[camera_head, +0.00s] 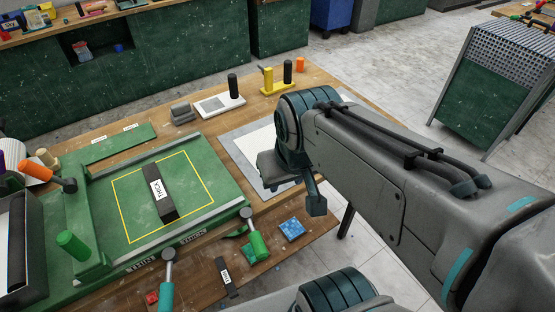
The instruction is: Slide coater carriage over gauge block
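The black gauge block (158,190), with a white label that seems to read "THICK", lies inside the yellow outline on the green coater bed (205,170). What seems to be the coater carriage (88,215) is the green crosspiece with a green knob (72,244), at the bed's left. It stands apart from the block. My arm reaches in from the right. What seems to be my gripper (316,203) is a dark teal piece below the near joint, right of the bed and apart from the carriage. I cannot make out two fingertips, so its opening is unclear.
A grey-edged white sheet (237,147) lies right of the bed, partly behind my arm. At the back are a white plate with a black handle (220,103) and a yellow tool (270,82). Several hand tools and a blue tile (291,229) lie along the front.

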